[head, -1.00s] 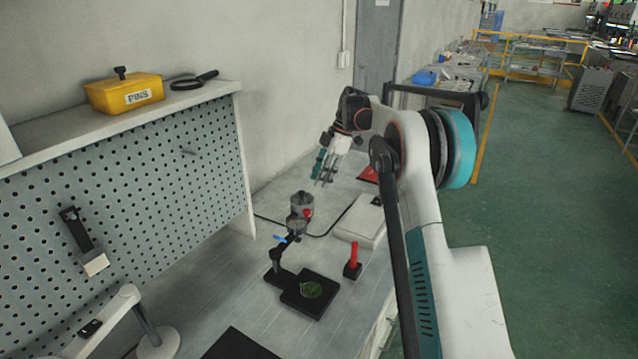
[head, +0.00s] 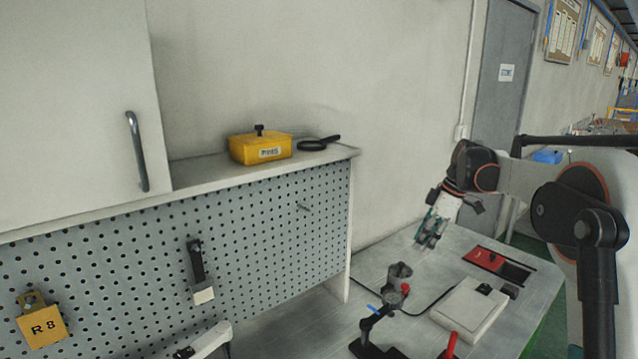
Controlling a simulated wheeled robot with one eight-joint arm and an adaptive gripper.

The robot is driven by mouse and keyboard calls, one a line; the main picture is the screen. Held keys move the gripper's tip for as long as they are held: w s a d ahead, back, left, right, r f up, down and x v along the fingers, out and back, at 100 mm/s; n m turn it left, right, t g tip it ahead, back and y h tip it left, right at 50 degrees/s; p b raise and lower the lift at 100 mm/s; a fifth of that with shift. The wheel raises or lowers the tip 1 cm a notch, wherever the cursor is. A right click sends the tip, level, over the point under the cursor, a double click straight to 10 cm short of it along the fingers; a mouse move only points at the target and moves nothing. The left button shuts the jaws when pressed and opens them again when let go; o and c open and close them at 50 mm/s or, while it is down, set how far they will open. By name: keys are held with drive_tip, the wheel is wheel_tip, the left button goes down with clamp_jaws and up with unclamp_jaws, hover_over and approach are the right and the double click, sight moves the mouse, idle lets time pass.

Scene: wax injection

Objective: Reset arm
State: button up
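My gripper (head: 430,236) hangs at the end of my arm on the right side of the head view, above the workbench (head: 412,347). Its fingers point down and slightly left. They are small and blurred in this view, so I cannot tell how far apart they are. I see nothing clearly held in them. The fingertips are apart from the wax injector with its grey pot (head: 399,272), which stands below and to the left of them.
A white flat box (head: 466,311), a red item (head: 487,257) and a red-handled tool (head: 450,343) are on the bench. A yellow PINS box (head: 259,148) and a magnifier (head: 319,143) lie on the shelf above the pegboard (head: 254,234). A cabinet (head: 75,110) is at upper left.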

drive_tip(key=s+a+r+m+t+h, duration=0.1)
drive_tip(key=s+a+r+m, duration=0.1)
drive_tip(key=s, duration=0.5)
drive_tip(key=s+a+r+m+t, duration=0.1)
drive_tip(key=s+a+r+m, duration=0.15)
drive_tip(key=s, duration=0.35)
drive_tip(key=s+a+r+m+t+h, duration=0.1)
drive_tip(key=s+a+r+m, duration=0.15)
drive_tip(key=s, duration=0.45)
drive_tip(key=s+f+m+t, duration=0.1)
drive_tip(key=s+f+m, duration=0.1)
drive_tip(key=s, duration=0.4)
drive_tip(key=s+a+f+m+t+h, duration=0.1)
drive_tip(key=s+f+m, duration=0.1)
drive_tip(key=s, duration=0.5)
drive_tip(key=s+f+m, duration=0.2)
drive_tip(key=s+f, duration=0.2)
drive_tip(key=s, duration=0.2)
drive_tip(key=shift+s+a+f+m+t, duration=0.15)
drive_tip(key=shift+a+f+m+t, duration=0.15)
drive_tip(key=shift+t, duration=0.1)
